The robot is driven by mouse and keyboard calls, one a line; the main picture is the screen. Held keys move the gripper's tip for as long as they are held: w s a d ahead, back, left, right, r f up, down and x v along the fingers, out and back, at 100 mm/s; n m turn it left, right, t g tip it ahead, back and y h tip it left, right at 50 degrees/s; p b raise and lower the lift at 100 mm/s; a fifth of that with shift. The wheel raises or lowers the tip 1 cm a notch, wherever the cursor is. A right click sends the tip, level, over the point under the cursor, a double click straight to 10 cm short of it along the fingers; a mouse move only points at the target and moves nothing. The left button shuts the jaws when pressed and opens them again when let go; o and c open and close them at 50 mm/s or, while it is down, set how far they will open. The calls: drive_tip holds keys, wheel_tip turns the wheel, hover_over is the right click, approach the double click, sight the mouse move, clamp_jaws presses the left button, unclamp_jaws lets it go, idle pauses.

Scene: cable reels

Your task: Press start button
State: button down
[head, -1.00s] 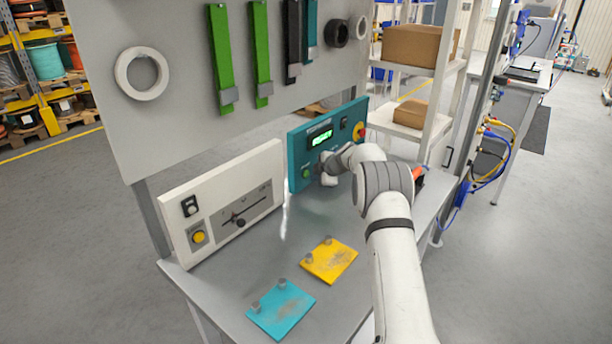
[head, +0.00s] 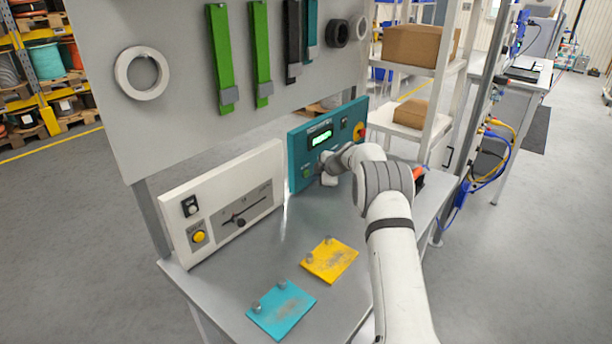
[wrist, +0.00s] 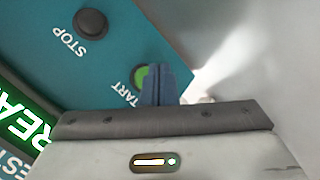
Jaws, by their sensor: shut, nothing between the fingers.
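The teal control panel (head: 296,160) stands upright at the back of the bench with a lit green display (head: 320,139). In the wrist view the green start button (wrist: 139,76) is partly hidden behind my fingers, beside the label "START", whose first letter is covered. My gripper (wrist: 157,72) is shut and empty. Its fingertips overlap the button's right side in the wrist view; I cannot tell whether they touch it. In the head view my gripper (head: 326,172) is close to the panel's lower left, right of the green button (head: 306,172).
A dark stop button (wrist: 90,22) is on the same panel. A white panel (head: 262,166) with a yellow button (head: 198,237) stands to the left. Yellow (head: 330,260) and turquoise (head: 281,308) plates lie on the bench (head: 285,250). A shelf with boxes (head: 415,45) is behind at the right.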

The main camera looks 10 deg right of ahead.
drive_tip(key=shift+w+a+f+b, duration=0.1)
drive_tip(key=shift+w+a+b, duration=0.1)
drive_tip(key=shift+b, duration=0.35)
drive_tip(key=shift+w+a, duration=0.1)
idle(0.6)
drive_tip(key=shift+w+a+b, duration=0.3)
drive_tip(key=shift+b, duration=0.15)
idle(0.5)
drive_tip(key=shift+s+d+b, duration=0.1)
drive_tip(key=shift+b, duration=0.45)
drive_tip(key=shift+s+d+b, duration=0.4)
drive_tip(key=shift+b, duration=0.65)
drive_tip(key=shift+s+d, duration=0.1)
